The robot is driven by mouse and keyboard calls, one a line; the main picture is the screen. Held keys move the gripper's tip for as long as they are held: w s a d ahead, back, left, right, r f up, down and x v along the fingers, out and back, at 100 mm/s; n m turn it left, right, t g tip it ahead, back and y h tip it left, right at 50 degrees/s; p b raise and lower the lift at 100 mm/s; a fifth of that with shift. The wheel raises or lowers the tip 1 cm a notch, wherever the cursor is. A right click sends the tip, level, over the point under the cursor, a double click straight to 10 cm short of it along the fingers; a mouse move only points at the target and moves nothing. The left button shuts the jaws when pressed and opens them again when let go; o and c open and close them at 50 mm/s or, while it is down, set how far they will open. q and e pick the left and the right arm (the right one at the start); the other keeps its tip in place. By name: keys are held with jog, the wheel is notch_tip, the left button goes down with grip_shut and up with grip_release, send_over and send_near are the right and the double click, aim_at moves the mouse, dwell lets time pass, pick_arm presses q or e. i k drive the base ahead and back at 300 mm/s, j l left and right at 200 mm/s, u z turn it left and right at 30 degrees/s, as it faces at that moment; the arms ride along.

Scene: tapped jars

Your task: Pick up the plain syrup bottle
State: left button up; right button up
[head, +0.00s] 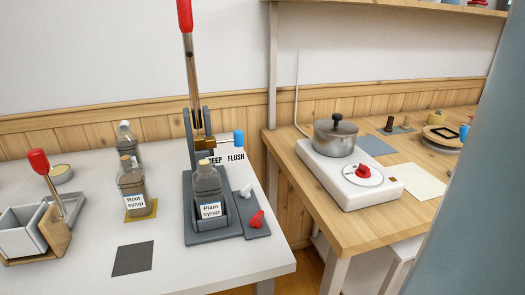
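The plain syrup bottle (208,186) stands upright in the grey cradle of the lever press (188,215) on the white table. It is clear glass with a cork-coloured top and a white label reading "Plain syrup". The press's metal post and long red-tipped lever (185,16) rise behind the bottle. The cork top is just below the brass part of the press; I cannot tell whether they touch. Neither of my grippers is in view.
The root syrup bottle (132,190) stands on a yellow mat to the left, with another bottle (126,141) behind. A dark square mat (133,259) lies bare in front. A red-handled tool (39,163) and grey bins (22,232) are at left. A pot (335,136) sits on a white stove.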

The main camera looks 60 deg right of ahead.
aim_at(207, 183)
jog(key=z, duration=1.35)
jog(key=u, duration=1.55)
jog(key=z, duration=1.5)
